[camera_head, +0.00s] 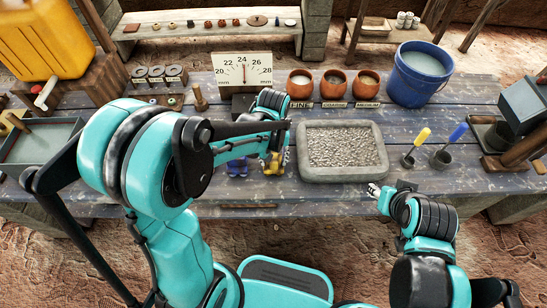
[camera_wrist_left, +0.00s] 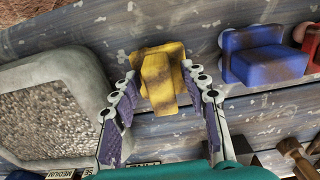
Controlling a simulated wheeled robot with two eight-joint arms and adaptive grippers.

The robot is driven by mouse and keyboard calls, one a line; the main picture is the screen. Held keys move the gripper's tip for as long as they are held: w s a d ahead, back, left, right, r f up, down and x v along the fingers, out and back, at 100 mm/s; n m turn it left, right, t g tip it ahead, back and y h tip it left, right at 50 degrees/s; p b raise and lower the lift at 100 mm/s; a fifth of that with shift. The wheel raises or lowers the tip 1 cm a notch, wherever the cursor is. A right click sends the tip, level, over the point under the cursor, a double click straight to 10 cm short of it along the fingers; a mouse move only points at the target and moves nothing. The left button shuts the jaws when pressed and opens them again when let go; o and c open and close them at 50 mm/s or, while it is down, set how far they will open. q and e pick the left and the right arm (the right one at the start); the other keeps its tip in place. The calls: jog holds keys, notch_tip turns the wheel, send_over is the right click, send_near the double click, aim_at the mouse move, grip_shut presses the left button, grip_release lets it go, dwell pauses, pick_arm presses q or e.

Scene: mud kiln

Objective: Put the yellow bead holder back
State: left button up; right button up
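The yellow bead holder (camera_head: 274,163) stands on the blue plank table near its front edge, left of the stone tray. It also shows in the left wrist view (camera_wrist_left: 160,80). My left gripper (camera_head: 272,146) is at the yellow holder, partly hiding it in the head view. In the left wrist view its fingers (camera_wrist_left: 161,76) are spread, one tip on each side of the holder, with small gaps showing. My right gripper (camera_head: 376,189) is over the front edge, right of the tray; its finger gap is too small to judge. A blue bead holder (camera_head: 238,168) stands beside the yellow one.
The gravel-filled stone tray (camera_head: 378,175) is close to the right of the left gripper. Clay pots (camera_head: 333,82), a dial gauge (camera_head: 243,72) and a blue bucket (camera_head: 420,75) stand behind. Yellow-handled (camera_head: 420,138) and blue-handled tools (camera_head: 455,135) stand at right.

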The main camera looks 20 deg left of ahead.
pick_arm(q)
jog(key=shift+r, duration=0.1)
jog(key=shift+r+p, duration=0.3)
jog(key=shift+r, duration=0.05)
notch_tip(320, 180, up, 11)
jog(key=p, duration=0.4)
jog(key=s+a+r+m+t, duration=0.1)
jog(key=s+a+r+t, duration=0.1)
jog(key=s, duration=0.3)
jog(key=s+a+r+m+t, duration=0.2)
jog(key=s+a+r+t, duration=0.1)
jog(key=s+t, duration=0.1)
jog(key=shift+s+t, duration=0.4)
jog(key=shift+t, duration=0.2)
jog(key=shift+r, duration=0.1)
jog(key=shift+f, duration=0.3)
